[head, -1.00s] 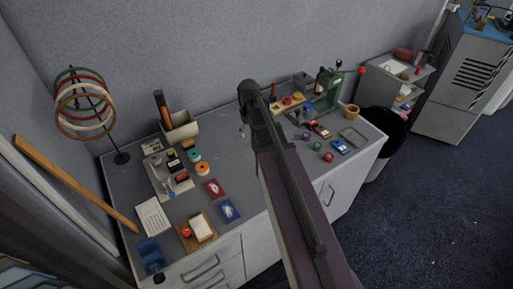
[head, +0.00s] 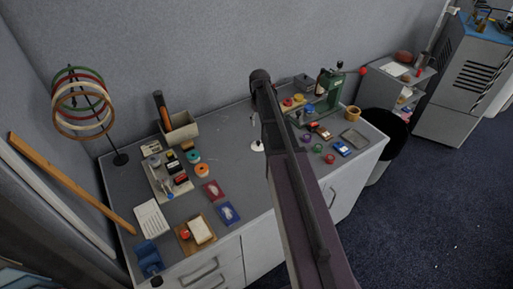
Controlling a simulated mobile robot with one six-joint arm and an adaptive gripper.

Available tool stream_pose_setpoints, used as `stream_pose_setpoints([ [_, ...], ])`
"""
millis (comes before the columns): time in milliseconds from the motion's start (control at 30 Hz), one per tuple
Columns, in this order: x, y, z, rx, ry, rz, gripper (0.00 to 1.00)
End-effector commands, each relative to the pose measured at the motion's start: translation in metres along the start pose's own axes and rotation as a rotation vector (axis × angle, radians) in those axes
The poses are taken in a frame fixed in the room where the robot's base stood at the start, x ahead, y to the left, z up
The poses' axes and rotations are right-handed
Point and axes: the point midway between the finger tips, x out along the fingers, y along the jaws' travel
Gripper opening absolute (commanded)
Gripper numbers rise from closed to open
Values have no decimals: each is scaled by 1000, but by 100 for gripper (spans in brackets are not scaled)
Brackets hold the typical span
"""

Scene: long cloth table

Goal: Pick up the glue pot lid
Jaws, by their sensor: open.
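I cannot make out the glue pot lid for certain in the head view. A small white round-based item (head: 257,146) stands on the table just left of my arm, with the arm covering part of the space beside it; I cannot tell whether it is the glue pot or its lid. My arm rises from the bottom of the view across the middle of the table. My gripper is hidden behind the arm, so its fingertips and its distance from the lid do not show.
The grey table (head: 235,165) has a clear middle left of my arm. At left are a ring stand (head: 120,158), a caddy (head: 180,128), a parts tray (head: 158,182) and coloured packets (head: 228,212). At right are a green press (head: 331,85), small pots (head: 330,158) and a bin (head: 385,135).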

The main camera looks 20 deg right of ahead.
Motion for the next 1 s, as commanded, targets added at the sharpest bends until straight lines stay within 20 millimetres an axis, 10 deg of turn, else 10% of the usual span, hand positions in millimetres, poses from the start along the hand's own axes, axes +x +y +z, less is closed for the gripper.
stream_pose_setpoints([
  [1000, 76, 1, 0, 2, 0, 0, 70],
])
